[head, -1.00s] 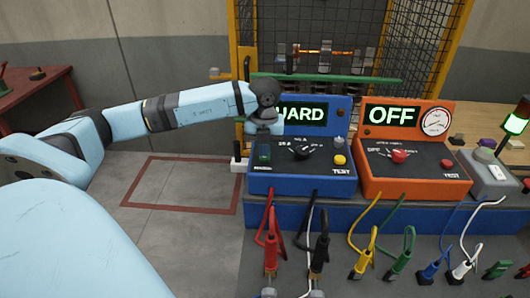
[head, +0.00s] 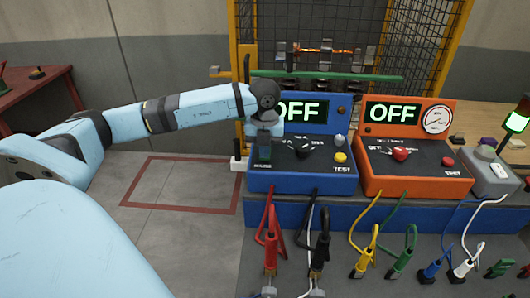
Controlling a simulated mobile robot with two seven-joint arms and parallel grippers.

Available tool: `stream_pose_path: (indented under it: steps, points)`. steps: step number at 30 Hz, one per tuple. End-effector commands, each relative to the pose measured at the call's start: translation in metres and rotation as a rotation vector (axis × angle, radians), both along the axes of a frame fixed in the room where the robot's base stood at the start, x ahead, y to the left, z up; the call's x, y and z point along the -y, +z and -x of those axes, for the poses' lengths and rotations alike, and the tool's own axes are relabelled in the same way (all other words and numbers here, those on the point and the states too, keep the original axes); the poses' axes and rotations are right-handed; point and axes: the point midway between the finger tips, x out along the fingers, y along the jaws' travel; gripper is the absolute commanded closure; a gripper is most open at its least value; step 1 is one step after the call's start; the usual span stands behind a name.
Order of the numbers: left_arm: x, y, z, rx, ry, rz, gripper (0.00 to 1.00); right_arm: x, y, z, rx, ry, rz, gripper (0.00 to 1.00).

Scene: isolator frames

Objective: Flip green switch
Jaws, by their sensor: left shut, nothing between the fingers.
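The blue tester box (head: 318,178) stands on the bench, with a dark sloped panel and a screen reading "OFF", partly covered by my arm. The green switch (head: 264,155) is at the left of this panel and is mostly hidden by my left gripper (head: 264,144). The gripper points down at the switch with its fingers shut and empty. I cannot tell whether they touch it. My right gripper is not in view.
An orange box (head: 412,182) with a gauge and an "OFF" screen stands to the right. A grey box (head: 490,178) is beside it. Several coloured cable plugs hang in front, including a red one (head: 270,256). A mesh fence (head: 345,60) stands behind.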

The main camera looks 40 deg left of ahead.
Motion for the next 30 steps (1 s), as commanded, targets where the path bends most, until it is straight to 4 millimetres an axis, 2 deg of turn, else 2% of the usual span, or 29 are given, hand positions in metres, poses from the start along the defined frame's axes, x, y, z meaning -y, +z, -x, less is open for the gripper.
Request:
stream_pose_path:
  steps: [8, 30]
  points:
    - [0.000, -0.001, 0.001, -0.003, 0.000, 0.000, 1.00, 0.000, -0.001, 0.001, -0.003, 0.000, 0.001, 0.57]
    - [0.000, 0.058, 0.000, 0.000, 0.000, 0.000, 1.00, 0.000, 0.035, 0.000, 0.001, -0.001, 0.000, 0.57]
